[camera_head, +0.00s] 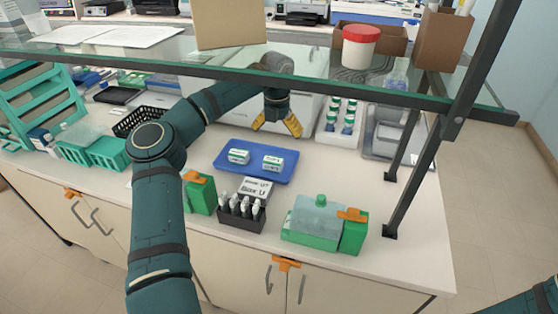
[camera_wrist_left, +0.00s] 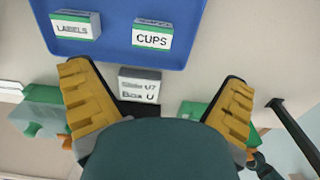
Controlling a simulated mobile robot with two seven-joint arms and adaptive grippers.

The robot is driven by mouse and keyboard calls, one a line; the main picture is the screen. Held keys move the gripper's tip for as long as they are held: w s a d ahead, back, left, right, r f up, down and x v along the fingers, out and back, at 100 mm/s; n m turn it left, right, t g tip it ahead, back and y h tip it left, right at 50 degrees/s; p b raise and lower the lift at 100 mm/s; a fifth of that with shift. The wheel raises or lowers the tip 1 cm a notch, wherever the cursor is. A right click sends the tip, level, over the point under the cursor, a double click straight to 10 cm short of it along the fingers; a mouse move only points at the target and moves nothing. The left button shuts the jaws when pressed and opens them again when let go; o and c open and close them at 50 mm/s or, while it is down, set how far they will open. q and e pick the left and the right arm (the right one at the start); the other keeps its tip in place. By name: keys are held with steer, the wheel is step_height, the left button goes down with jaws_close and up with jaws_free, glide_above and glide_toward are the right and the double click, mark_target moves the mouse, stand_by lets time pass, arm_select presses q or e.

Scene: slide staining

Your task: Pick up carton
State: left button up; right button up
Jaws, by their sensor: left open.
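Two small white-and-green cartons stand apart on a blue tray (camera_head: 228,171). The left carton (camera_head: 238,157) reads LABELS (camera_wrist_left: 76,25) in the left wrist view, and the right carton (camera_head: 273,163) reads CUPS (camera_wrist_left: 152,37). A white box marked Box U (camera_head: 256,187) sits just in front of the tray; it also shows between the fingers in the left wrist view (camera_wrist_left: 139,85). My left gripper (camera_head: 276,126) is open and empty, pointing down, above and behind the tray in the head view. My right gripper is out of view.
A dark rack of bottles (camera_head: 241,213) and a green container (camera_head: 318,222) stand near the front edge. A white bottle tray (camera_head: 338,125) is to the right. The front right counter is clear.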

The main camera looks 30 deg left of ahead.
mark_target(273, 159)
arm_select(q)
steer(key=shift+s+a+f+b, duration=0.15)
steer(key=shift+s+f+b, duration=0.15)
steer(key=shift+f+b, duration=0.3)
steer(key=shift+s+a+f+b, duration=0.1)
steer(key=shift+s+f+b, duration=0.25)
steer(key=shift+f, duration=0.3)
steer(key=f, duration=0.1)
steer(key=f+b, duration=0.1)
steer(key=shift+w+f, duration=0.25)
steer(key=shift+f, duration=0.05)
steer(key=shift+s+f+b, duration=0.1)
steer(key=shift+f+b, duration=0.5)
steer(key=shift+f, duration=0.1)
steer(key=f, duration=0.1)
steer(key=f+b, duration=0.1)
steer(key=f, duration=0.1)
steer(key=shift+a+f+b, duration=0.25)
steer(key=shift+b, duration=0.15)
steer(key=shift+f, duration=0.6)
steer(key=c, duration=1.2)
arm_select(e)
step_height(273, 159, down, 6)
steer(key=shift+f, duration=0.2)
arm_select(q)
steer(key=shift+o, duration=0.2)
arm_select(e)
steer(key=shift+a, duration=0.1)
